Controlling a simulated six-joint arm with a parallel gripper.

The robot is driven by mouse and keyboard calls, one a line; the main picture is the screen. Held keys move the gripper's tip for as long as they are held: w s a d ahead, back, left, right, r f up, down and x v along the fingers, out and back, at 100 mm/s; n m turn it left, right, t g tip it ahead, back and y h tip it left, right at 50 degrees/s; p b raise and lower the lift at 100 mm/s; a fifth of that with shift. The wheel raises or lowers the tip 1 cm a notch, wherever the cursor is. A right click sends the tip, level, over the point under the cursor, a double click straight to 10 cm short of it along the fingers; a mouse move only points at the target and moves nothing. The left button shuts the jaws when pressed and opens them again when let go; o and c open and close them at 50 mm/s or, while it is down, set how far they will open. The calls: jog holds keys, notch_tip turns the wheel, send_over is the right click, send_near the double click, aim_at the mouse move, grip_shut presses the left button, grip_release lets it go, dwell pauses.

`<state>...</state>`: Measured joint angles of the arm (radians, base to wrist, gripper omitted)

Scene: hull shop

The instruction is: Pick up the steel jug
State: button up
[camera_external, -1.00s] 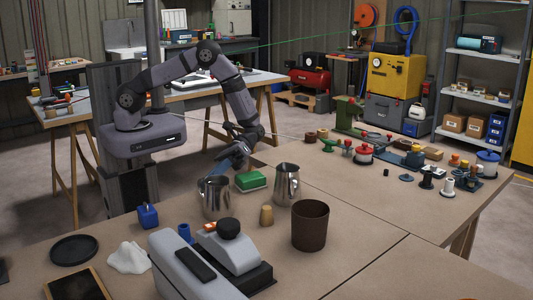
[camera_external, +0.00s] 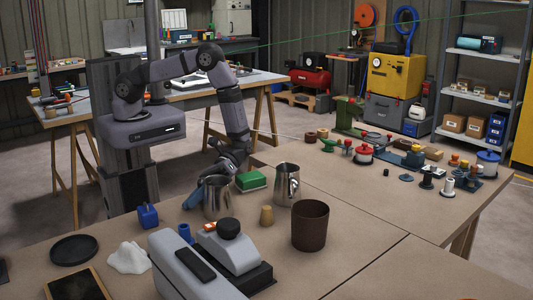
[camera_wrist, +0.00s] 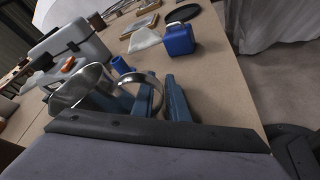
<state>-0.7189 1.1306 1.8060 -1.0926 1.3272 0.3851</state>
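A shiny steel jug (camera_external: 217,198) stands upright on the near bench. A second steel jug (camera_external: 287,184) stands to its right. My gripper (camera_external: 195,199), with blue fingers, is low at the left side of the first jug, pointing down. In the wrist view the fingers of my gripper (camera_wrist: 160,98) are apart, with a gap between them. The jug's rim and body (camera_wrist: 80,88) are just left of the fingers. Its curved handle (camera_wrist: 140,80) reaches the fingers and overlaps the left one; whether they touch cannot be told.
A wooden peg (camera_external: 266,215) and a dark brown cup (camera_external: 310,226) stand to the right.

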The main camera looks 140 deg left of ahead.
jog(key=shift+d+f, duration=0.1)
jog(key=shift+d, duration=0.1)
grip_shut()
dwell(1.2)
jog(key=shift+r, duration=0.2)
dwell(0.4)
notch_tip(320, 180, up, 10)
jog(key=b, duration=0.1)
jog(key=shift+f, duration=0.25)
dwell(0.7)
jog(key=shift+r+b, duration=0.1)
jog(key=shift+b, duration=0.2)
